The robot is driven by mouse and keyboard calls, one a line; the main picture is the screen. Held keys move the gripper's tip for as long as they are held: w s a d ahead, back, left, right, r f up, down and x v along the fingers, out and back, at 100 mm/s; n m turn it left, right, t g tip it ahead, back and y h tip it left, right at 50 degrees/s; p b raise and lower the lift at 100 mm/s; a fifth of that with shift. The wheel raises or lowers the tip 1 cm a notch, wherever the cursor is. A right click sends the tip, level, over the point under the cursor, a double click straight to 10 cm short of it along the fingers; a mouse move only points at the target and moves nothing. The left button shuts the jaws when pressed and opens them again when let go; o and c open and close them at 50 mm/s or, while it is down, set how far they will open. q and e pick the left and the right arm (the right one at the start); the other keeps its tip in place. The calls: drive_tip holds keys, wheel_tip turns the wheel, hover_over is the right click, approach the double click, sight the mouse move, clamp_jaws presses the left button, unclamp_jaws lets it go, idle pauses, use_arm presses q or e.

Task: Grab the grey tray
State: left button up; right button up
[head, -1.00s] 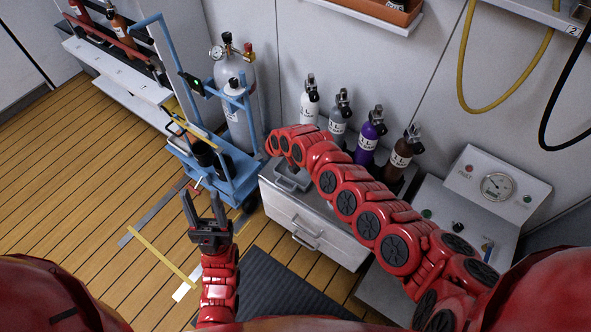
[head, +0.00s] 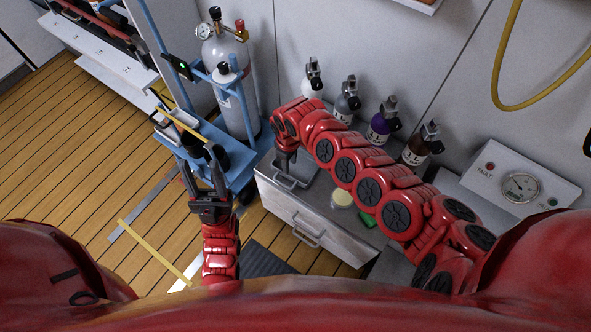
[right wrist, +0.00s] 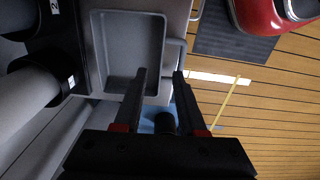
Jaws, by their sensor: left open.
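The grey tray (head: 300,180) is a shallow open box on top of the white drawer cabinet, at its left end in the head view. In the right wrist view the tray (right wrist: 128,47) looks empty. My right gripper (right wrist: 160,73) is open, its fingers apart near one rim of the tray; that rim lies between the fingertip lines, and I cannot tell whether they touch it. In the head view the right gripper (head: 286,165) points down at the tray, its fingertips hard to make out. My left gripper (head: 212,180) is open and empty, left of the cabinet.
A blue cart (head: 228,150) with a gas cylinder (head: 232,85) stands left of the cabinet.

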wheel_tip(320, 180, down, 3)
drive_tip(key=shift+f+b, duration=0.2)
drive_tip(key=shift+b, duration=0.1)
drive_tip(key=f, duration=0.1)
drive_tip(key=f+b, duration=0.2)
drive_tip(key=f, duration=0.1)
drive_tip(key=shift+a+f, duration=0.1)
drive_tip(key=shift+a, duration=0.25)
drive_tip(key=shift+f+b, duration=0.35)
drive_tip(key=shift+f, duration=0.15)
clamp_jaws()
idle(0.5)
